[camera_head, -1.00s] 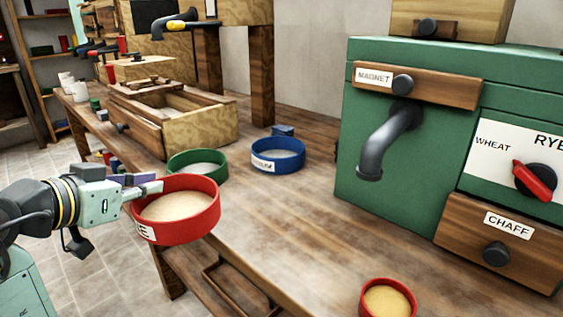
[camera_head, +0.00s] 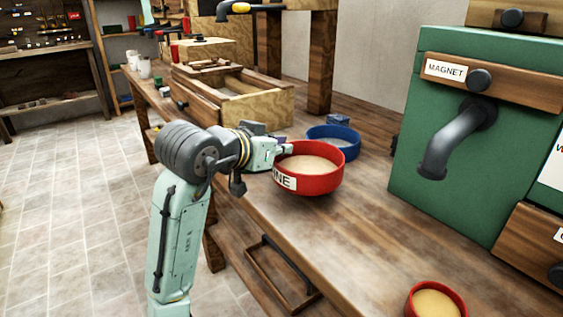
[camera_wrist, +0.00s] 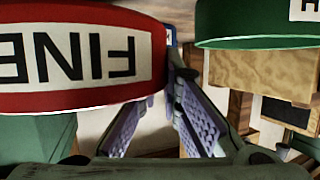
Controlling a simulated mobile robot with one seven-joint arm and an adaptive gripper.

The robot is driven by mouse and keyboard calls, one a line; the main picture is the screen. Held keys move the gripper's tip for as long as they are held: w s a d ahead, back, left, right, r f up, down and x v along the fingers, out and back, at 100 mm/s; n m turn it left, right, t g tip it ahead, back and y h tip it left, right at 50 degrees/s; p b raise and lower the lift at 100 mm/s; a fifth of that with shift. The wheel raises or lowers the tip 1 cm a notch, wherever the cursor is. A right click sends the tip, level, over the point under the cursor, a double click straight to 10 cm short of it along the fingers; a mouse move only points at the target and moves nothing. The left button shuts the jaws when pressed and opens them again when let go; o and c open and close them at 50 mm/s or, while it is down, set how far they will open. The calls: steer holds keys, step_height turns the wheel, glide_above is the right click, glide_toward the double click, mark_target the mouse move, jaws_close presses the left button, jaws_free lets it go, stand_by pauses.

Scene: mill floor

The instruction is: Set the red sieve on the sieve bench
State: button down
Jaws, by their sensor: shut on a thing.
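The red sieve (camera_head: 320,183), a round tub with pale contents and a "FINE" label, is level in the head view, over the long wooden bench (camera_head: 345,235) near its front edge. I cannot tell whether its base touches the wood. My gripper (camera_head: 284,149) is shut on its left rim. In the wrist view the red sieve (camera_wrist: 75,95) fills the left, label upside down, beside my fingers (camera_wrist: 172,95). A blue sieve (camera_head: 346,143) stands just behind it on the bench. A green sieve (camera_wrist: 255,42) shows at upper right in the wrist view and is hidden in the head view.
A green machine (camera_head: 455,150) with a grey spout stands on the bench at right. A small red cup (camera_head: 437,303) of yellow grain is at the near edge. A wooden box (camera_head: 250,112) stands further back. The bench front between sieve and cup is clear.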

mark_target(281, 164)
steer(key=shift+d+f, duration=0.15)
steer(key=shift+f, duration=1.6)
steer(key=shift+b, duration=0.3)
steer(key=shift+f, duration=0.2)
steer(key=c, duration=1.8)
jaws_free()
steer(key=shift+r, duration=0.1)
steer(key=shift+r, duration=0.15)
steer(key=v, duration=1.2)
steer(key=shift+p, duration=0.35)
